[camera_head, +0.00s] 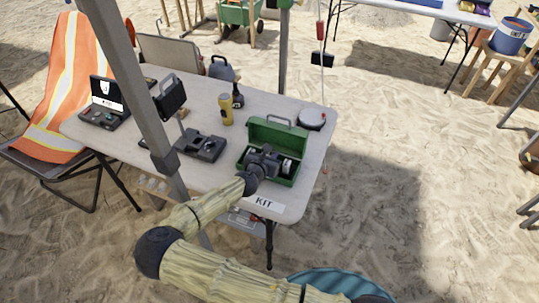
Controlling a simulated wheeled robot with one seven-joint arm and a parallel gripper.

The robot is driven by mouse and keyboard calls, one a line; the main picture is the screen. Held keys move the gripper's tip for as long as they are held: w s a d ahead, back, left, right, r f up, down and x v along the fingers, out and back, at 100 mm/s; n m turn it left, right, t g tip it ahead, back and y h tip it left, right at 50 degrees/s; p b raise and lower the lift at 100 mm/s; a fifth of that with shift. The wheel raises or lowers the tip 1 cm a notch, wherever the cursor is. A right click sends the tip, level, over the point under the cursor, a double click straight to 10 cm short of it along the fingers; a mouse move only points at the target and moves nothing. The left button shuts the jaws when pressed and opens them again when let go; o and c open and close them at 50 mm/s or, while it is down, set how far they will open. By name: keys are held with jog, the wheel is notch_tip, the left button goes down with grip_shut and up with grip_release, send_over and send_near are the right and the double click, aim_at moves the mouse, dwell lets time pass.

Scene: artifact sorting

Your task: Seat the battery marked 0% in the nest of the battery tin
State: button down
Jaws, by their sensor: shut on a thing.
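A green metal tin (250,151), which I take for the battery tin, stands open near the front right of the white table. Its lid (280,132) is raised at the back, with a handle on top. My gripper (268,163) is at the tin's opening, reaching in from the front left. It is shut on a small dark thing, probably the battery, mostly hidden by the jaws. No 0% mark is readable. A dark and pale round thing (287,167) shows at the right inside the tin. The nest is hidden from this view.
A black device (201,145) lies left of the tin, with a yellow flashlight (226,110) behind it. A round grey-topped thing (311,119) stands at the back right corner. A KIT label (264,203) is at the front edge. A grey pole (140,95) crosses the view.

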jog(key=shift+d, duration=0.15)
jog(key=shift+f, duration=0.1)
jog(key=c, duration=1.3)
grip_release()
jog(key=shift+r, duration=0.2)
jog(key=v, duration=1.2)
jog(key=shift+b, duration=0.4)
jog(key=shift+f, duration=0.1)
